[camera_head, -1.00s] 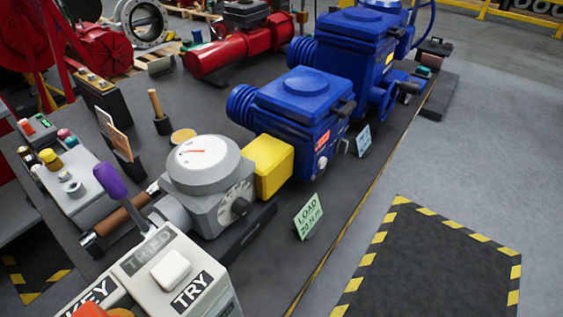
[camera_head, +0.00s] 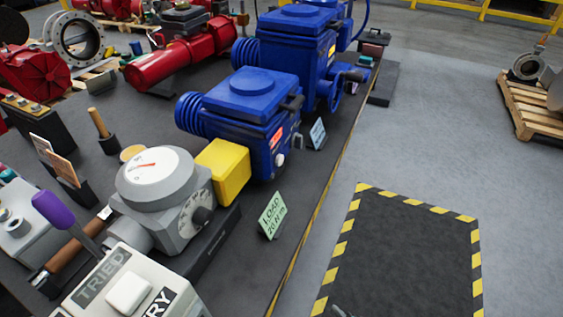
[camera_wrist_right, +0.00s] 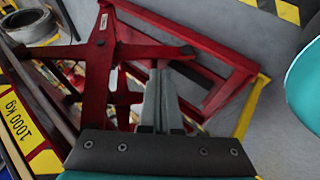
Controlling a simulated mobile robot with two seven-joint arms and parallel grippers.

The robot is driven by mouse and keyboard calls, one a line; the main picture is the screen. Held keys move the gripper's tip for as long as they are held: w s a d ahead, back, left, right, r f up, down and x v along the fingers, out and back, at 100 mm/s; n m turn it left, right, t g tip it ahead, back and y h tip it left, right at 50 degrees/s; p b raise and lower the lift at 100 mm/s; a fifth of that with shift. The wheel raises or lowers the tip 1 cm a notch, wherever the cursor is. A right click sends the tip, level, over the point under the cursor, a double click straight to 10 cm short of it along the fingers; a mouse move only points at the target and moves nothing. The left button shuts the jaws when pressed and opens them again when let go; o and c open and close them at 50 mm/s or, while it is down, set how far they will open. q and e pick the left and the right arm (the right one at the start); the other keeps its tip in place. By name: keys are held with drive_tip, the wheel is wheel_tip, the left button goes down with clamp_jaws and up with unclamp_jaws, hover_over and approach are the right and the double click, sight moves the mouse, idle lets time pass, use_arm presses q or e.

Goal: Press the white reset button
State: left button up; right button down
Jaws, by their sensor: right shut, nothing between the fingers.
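A white square button (camera_head: 128,292) sits on top of a pale grey box (camera_head: 92,284) at the bottom left of the head view. My left gripper is not in view.
A grey gauge unit (camera_head: 160,205), a purple-knobbed lever (camera_head: 53,209) and a LOAD card (camera_head: 272,215) stand near the box on the dark bench. Blue actuators (camera_head: 255,115) stand behind. A striped floor mat (camera_head: 405,255) lies right. The wrist view shows a red frame (camera_wrist_right: 97,75).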

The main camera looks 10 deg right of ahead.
sight(279, 160)
drive_tip(key=w+r+n+t, duration=0.5)
drive_tip(key=w+r+n, duration=0.3)
drive_tip(key=w+r, duration=0.5)
drive_tip(key=w+r+n+t+y, duration=0.1)
drive_tip(key=r+n+t, duration=0.1)
drive_tip(key=r, duration=0.4)
drive_tip(key=w+r+n+t+y+b, duration=0.1)
drive_tip(key=w+r+n, duration=0.1)
drive_tip(key=r+n, duration=0.2)
drive_tip(key=w+r+n+t+y, duration=0.1)
drive_tip(key=r+n, duration=0.3)
drive_tip(key=r, duration=0.6)
drive_tip(key=shift+w+a+t, duration=0.25)
drive_tip(key=shift+w+t, duration=0.05)
drive_tip(key=shift+t, duration=0.5)
drive_tip(key=w+a, duration=0.1)
drive_tip(key=a, duration=0.1)
drive_tip(key=w+a+b, duration=0.1)
drive_tip(key=a, duration=0.1)
drive_tip(key=w+a+b, duration=0.1)
drive_tip(key=w+a, duration=0.1)
drive_tip(key=shift+w+a+f, duration=0.1)
drive_tip(key=shift+w+a+b, duration=0.3)
drive_tip(key=shift+w+a, duration=0.05)
drive_tip(key=shift+a, duration=0.25)
drive_tip(key=shift+w+a, duration=0.1)
drive_tip(key=shift+w+a, duration=0.15)
drive_tip(key=shift+a, duration=0.1)
